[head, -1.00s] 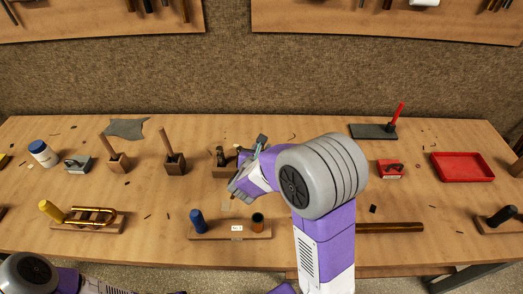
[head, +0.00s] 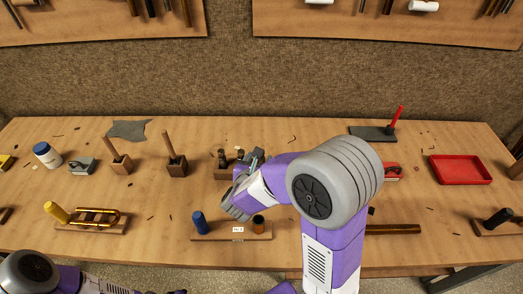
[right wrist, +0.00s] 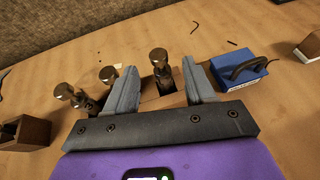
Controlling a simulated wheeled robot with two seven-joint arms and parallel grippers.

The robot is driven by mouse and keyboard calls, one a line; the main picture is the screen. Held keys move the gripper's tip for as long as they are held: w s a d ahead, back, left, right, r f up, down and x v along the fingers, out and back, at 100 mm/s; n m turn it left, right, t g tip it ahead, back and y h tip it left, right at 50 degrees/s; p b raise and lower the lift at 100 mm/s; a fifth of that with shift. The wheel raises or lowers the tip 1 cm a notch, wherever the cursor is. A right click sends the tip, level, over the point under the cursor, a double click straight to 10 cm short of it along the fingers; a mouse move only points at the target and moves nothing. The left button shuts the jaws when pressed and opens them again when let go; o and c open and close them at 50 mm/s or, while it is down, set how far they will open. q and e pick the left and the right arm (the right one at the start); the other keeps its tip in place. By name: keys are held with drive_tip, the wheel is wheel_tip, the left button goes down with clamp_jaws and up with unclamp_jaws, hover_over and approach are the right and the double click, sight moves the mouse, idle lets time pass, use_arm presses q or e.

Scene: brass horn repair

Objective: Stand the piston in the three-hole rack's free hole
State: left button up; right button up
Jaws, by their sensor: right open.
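My right gripper (head: 244,183) is open at the table's middle, its two grey fingers spread. In the right wrist view (right wrist: 160,68) a dark metal piston with a round cap (right wrist: 159,58) shows between the fingers, apart from both. It stands at a dark opening in a wooden block (right wrist: 150,88), seemingly the rack. Two more capped metal pieces, (right wrist: 108,75) and (right wrist: 68,93), show left of the fingers; their lower parts are partly hidden. In the head view the wooden rack (head: 222,174) sits just behind the gripper, partly covered by it. My left gripper is out of view.
A wooden board (head: 215,238) with a blue-topped peg (head: 199,222) and a copper-brown cup (head: 258,224) lies in front. A blue box (right wrist: 243,68) is right of the fingers in the wrist view. A brass horn part (head: 97,216) and red tray (head: 460,169) lie farther off.

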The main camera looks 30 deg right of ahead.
drive_tip(key=p+v, duration=0.1)
drive_tip(key=v, duration=0.5)
drive_tip(key=shift+s, duration=0.1)
idle(0.3)
